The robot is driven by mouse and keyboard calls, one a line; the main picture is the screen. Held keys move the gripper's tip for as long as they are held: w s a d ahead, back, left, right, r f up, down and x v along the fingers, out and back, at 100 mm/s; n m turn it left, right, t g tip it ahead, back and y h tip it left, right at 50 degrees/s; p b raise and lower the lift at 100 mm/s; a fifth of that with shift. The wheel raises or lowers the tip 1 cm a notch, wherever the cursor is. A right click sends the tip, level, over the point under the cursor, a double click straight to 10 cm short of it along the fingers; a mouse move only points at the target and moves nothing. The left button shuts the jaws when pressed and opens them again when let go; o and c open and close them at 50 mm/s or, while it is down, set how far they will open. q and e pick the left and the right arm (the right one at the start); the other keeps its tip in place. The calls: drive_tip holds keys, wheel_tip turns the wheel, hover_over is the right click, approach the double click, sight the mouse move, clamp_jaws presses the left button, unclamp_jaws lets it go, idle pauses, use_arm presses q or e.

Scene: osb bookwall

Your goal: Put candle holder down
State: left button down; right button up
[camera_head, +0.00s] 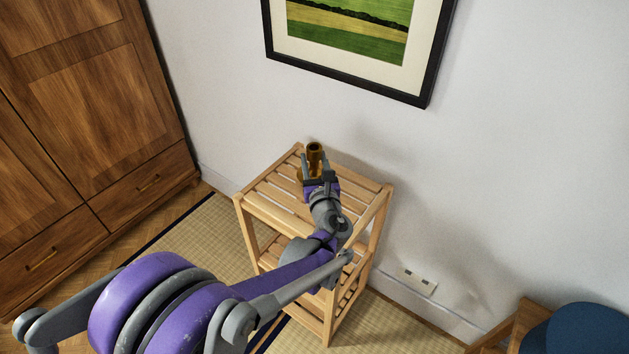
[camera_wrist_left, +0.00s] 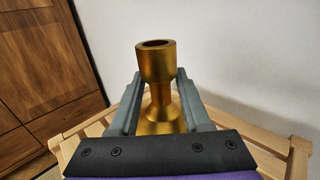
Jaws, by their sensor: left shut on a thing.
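The candle holder (camera_head: 315,150) is brass-gold, upright, with a cup-shaped top and a narrow waist. In the left wrist view the candle holder (camera_wrist_left: 156,66) stands between the two grey fingers. My left gripper (camera_head: 317,170) is shut on it, over the top of the wooden slatted shelf (camera_head: 272,203). The gripper's fingers also show in the left wrist view (camera_wrist_left: 160,105). The holder's foot is mostly hidden by the gripper, so I cannot tell whether it touches the slats. My right gripper is not in view.
A wooden wardrobe (camera_head: 95,90) stands at the left. A framed picture (camera_head: 425,60) hangs on the white wall behind the shelf. A blue-seated chair (camera_head: 585,330) is at the lower right. The slats around the holder look bare.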

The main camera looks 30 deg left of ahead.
sight(314, 177)
use_arm(q)
drive_tip(key=shift+f+b, duration=0.75)
drive_tip(key=shift+f, duration=2.1)
drive_tip(key=shift+f, duration=0.25)
drive_tip(key=shift+c, duration=1.8)
unclamp_jaws()
drive_tip(key=shift+r, duration=0.2)
drive_tip(key=shift+s+d+r, duration=0.1)
drive_tip(key=shift+s+d, duration=0.1)
drive_tip(key=p+v, duration=0.1)
drive_tip(key=v, duration=1)
drive_tip(key=shift+s+d, duration=0.15)
drive_tip(key=shift+s, duration=0.05)
